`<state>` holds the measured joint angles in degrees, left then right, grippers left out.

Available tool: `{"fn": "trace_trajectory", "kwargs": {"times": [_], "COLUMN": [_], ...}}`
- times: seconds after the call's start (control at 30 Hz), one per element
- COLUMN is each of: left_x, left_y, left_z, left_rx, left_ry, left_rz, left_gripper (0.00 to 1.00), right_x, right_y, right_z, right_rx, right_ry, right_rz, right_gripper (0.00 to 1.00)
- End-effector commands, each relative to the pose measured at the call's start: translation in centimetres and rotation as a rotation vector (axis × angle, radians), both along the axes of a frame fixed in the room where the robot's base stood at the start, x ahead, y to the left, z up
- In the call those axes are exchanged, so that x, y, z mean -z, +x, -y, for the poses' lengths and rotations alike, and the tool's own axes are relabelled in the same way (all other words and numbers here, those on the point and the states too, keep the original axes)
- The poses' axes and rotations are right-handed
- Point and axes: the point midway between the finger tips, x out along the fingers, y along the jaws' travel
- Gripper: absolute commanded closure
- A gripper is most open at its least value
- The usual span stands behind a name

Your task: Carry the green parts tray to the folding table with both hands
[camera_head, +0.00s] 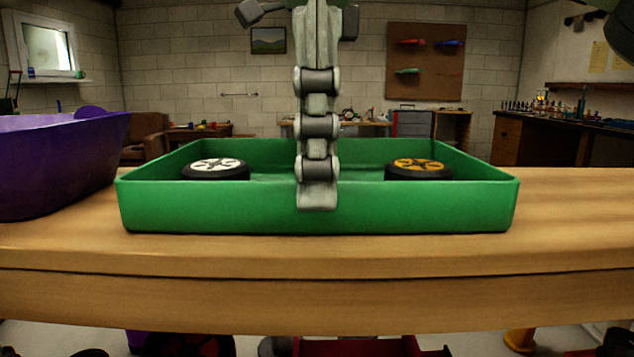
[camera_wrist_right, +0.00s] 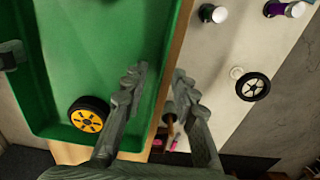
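The green parts tray (camera_head: 220,210) rests flat on a wooden tabletop. In it lie a white-rimmed wheel (camera_head: 215,169) on the left and an orange-rimmed wheel (camera_head: 418,168) on the right. My left gripper (camera_head: 317,195) hangs edge-on at the middle of the tray; its visible finger overlaps the near wall, and its other finger is hidden. In the right wrist view, the tray (camera_wrist_right: 100,45) fills the left half, with the orange-rimmed wheel (camera_wrist_right: 89,115) near a corner. My right gripper (camera_wrist_right: 148,108) is open, its fingers apart on either side of a tray wall. It cannot be made out in the head view.
A large purple object (camera_head: 55,165) stands close to the tray's left end. The wooden tabletop (camera_head: 570,220) is clear right of the tray. In the right wrist view, a loose wheel (camera_wrist_right: 252,86) lies past the table edge, on the pale floor.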

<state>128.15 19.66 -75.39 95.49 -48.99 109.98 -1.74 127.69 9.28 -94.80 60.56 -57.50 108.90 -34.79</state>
Motion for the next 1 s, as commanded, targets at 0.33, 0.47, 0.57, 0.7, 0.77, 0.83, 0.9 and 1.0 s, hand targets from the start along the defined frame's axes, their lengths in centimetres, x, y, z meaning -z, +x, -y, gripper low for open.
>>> {"fn": "trace_trajectory", "kwargs": {"times": [0.33,0.47,0.57,0.7,0.77,0.83,0.9,1.0], "left_x": [1.26,1.24,1.24,1.22,1.22,1.22,1.21,1.21], "left_y": [0.02,0.01,0.01,0.01,0.01,0.01,0.01,0.01], "left_z": [0.01,0.00,0.00,0.01,0.01,0.01,0.01,0.01], "left_rx": [-0.001,-0.001,0.000,0.000,0.000,0.000,0.000,0.000], "left_ry": [-0.001,-0.001,-0.001,-0.001,-0.001,-0.001,-0.001,-0.001], "left_rz": [-0.001,-0.001,-0.001,-0.001,-0.001,0.000,0.000,0.000], "left_gripper": [0.72,0.74,0.86,1.00,1.00,1.00,1.00,1.00], "right_x": [1.29,1.28,1.27,1.26,1.25,1.25,1.25,1.24], "right_y": [-0.04,-0.03,-0.03,-0.04,-0.04,-0.04,-0.04,-0.04], "right_z": [-0.01,-0.01,-0.01,-0.02,-0.02,-0.02,-0.02,-0.02], "right_rx": [0.001,0.001,0.000,0.000,0.000,0.000,0.000,0.000], "right_ry": [0.001,0.001,0.001,0.000,0.000,0.000,0.000,0.000], "right_rz": [-0.002,-0.002,-0.002,-0.002,-0.002,-0.002,-0.002,-0.002], "right_gripper": [0.72,0.74,0.86,1.00,1.00,1.00,1.00,1.00]}}
